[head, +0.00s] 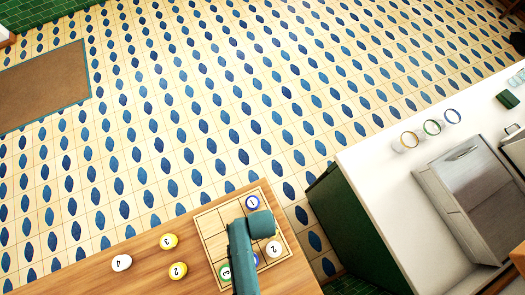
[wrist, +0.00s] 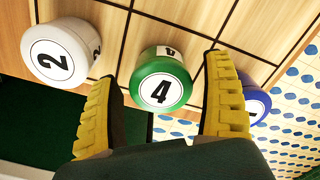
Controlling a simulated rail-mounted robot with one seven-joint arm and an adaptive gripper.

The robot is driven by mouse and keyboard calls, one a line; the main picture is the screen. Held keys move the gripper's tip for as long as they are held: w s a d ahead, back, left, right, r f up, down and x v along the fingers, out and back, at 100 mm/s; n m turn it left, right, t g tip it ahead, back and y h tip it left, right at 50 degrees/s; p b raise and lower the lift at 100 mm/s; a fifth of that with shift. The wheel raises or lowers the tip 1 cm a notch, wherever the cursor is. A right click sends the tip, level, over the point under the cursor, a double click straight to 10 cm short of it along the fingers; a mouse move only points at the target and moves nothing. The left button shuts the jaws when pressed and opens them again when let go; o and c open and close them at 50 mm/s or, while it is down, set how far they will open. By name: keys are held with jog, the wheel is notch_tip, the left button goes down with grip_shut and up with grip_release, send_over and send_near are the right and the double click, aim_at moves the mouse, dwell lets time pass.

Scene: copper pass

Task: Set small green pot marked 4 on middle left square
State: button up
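The small green pot marked 4 (wrist: 161,88) shows in the wrist view, upright on an edge square of the gridded wooden board (head: 213,222). It stands between a white pot marked 2 (wrist: 58,55) and a blue pot (wrist: 255,101). My gripper (wrist: 163,75) is open, with one yellow-padded finger on each side of the green pot and a visible gap to both. In the head view my gripper (head: 261,224) hides the green pot and part of the board's middle.

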notch_tip(320, 180, up, 12)
jog(key=w+r+n+t+y, duration=0.15)
jog(key=w+r+t, duration=0.55)
jog(key=w+r, duration=0.75)
jog(key=w+d+r+n+t, duration=0.1)
jog(key=w+r+t, duration=0.25)
jog(key=r, duration=0.55)
jog(key=w+d+r+n+t, duration=0.1)
jog(key=w+r+t, duration=0.25)
jog(key=r, duration=0.45)
jog(key=s+d+r+t, duration=0.1)
jog(key=r+t, duration=0.1)
jog(key=r, duration=0.7)
jog(key=s+d+r+n+t+h, duration=0.1)
jog(key=s+d+r+t, duration=0.1)
jog(key=r, duration=0.7)
jog(key=s+d+r+n+t+h, duration=0.1)
jog(key=r+t, duration=0.3)
jog(key=r, duration=0.5)
jog(key=shift+s+d+p, duration=0.35)
jog(key=shift+s+p, duration=0.1)
jog(key=shift+s, duration=0.15)
